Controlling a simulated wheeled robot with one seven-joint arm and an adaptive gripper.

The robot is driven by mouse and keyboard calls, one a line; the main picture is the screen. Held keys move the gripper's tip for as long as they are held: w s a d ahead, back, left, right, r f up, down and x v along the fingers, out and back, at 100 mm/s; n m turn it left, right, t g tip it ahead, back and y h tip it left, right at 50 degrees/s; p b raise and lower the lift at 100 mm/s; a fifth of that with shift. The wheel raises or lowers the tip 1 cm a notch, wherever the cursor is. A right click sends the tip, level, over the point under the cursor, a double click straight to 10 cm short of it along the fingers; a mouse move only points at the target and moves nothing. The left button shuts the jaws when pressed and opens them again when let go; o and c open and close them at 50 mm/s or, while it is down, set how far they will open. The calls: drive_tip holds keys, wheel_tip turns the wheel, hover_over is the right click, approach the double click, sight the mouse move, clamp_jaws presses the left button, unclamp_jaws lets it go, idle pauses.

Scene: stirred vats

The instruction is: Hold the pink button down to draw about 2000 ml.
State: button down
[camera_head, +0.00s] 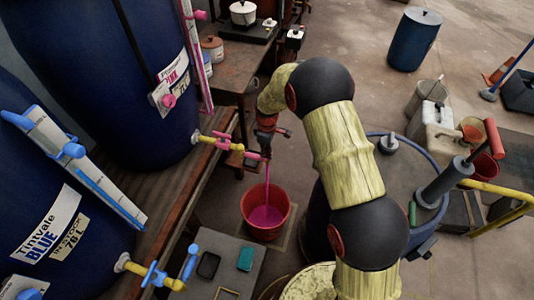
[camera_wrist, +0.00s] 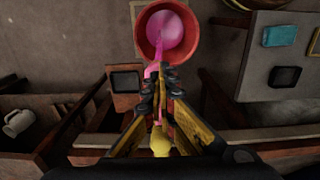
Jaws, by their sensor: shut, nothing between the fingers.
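The dark blue vat (camera_head: 95,75) with the pink label has a round pink button (camera_head: 169,101) on a small white plate, apart from my gripper. Its brass tap (camera_head: 207,139) has a pink handle and a pink outlet (camera_head: 254,155). Pink liquid runs from the outlet into a red bucket (camera_head: 245,218), and a pink pool shows inside. My gripper (camera_head: 264,148) is shut and empty, pointing down at the outlet; whether it touches is hidden. In the wrist view the fingertips (camera_wrist: 161,78) are together beside the stream, and the red bucket (camera_wrist: 140,36) lies beyond.
A second blue vat (camera_head: 40,190) with a blue tap (camera_head: 155,273) and gauge is at lower left. A grey bench (camera_head: 223,280) with small trays is below the bucket. A wooden table (camera_head: 235,62) with pots stands behind.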

drive_tip(key=shift+s+d+f, duration=0.1)
drive_tip(key=shift+s+f, duration=0.35)
wheel_tip(320, 180, up, 15)
drive_tip(key=p, duration=0.5)
drive_tip(key=shift+w, duration=0.45)
drive_tip(key=shift+f, duration=0.1)
drive_tip(key=shift+f, duration=0.1)
